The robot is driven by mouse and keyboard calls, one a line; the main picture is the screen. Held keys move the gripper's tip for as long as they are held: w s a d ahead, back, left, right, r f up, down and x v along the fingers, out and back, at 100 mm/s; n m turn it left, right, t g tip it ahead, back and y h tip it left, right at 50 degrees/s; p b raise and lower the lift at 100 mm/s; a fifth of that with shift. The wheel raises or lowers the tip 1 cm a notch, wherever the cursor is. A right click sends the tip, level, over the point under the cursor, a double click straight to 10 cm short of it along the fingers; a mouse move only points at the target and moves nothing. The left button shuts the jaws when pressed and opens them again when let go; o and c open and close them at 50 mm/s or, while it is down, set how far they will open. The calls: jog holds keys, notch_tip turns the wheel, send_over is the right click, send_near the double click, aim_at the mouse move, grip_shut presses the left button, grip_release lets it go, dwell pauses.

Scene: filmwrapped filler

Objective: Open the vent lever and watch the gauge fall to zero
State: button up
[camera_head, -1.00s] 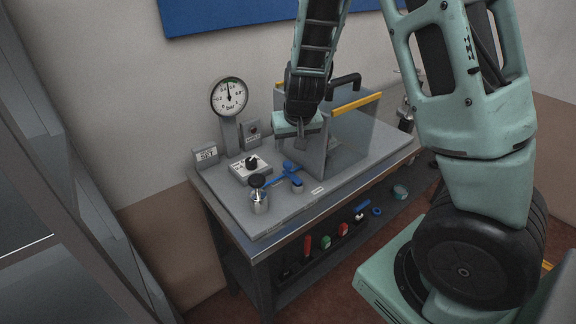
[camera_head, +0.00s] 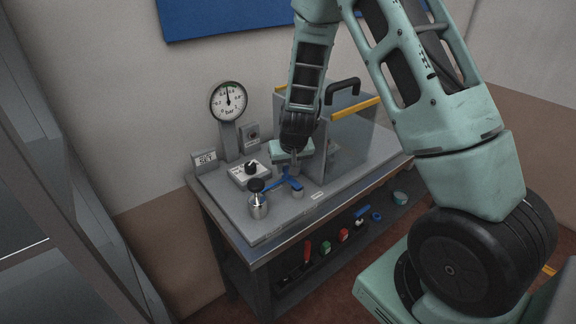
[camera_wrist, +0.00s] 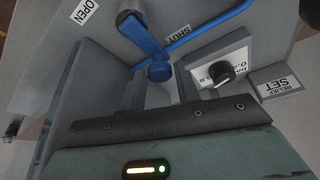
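The blue vent lever (camera_head: 291,181) sits on the bench plate. In the wrist view the lever (camera_wrist: 145,42) runs from its grey hub to a round blue end knob, beside the SHUT label (camera_wrist: 178,35); the OPEN label (camera_wrist: 85,12) is on the other side of the hub. My gripper (camera_head: 294,168) is over the lever. In the wrist view its fingers (camera_wrist: 161,82) look open, one on each side of the knob; contact cannot be told. The pressure gauge (camera_head: 229,101) shows its needle pointing about straight up, off zero.
A relief-valve box with a black knob (camera_head: 251,168) and a RELIEF SET sign (camera_head: 205,160) stand left of the lever. A metal vessel with a black cap (camera_head: 258,204) stands in front. A guard panel with a yellow edge (camera_head: 355,108) is close on the right.

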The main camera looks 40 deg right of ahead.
jog(key=c, duration=0.5)
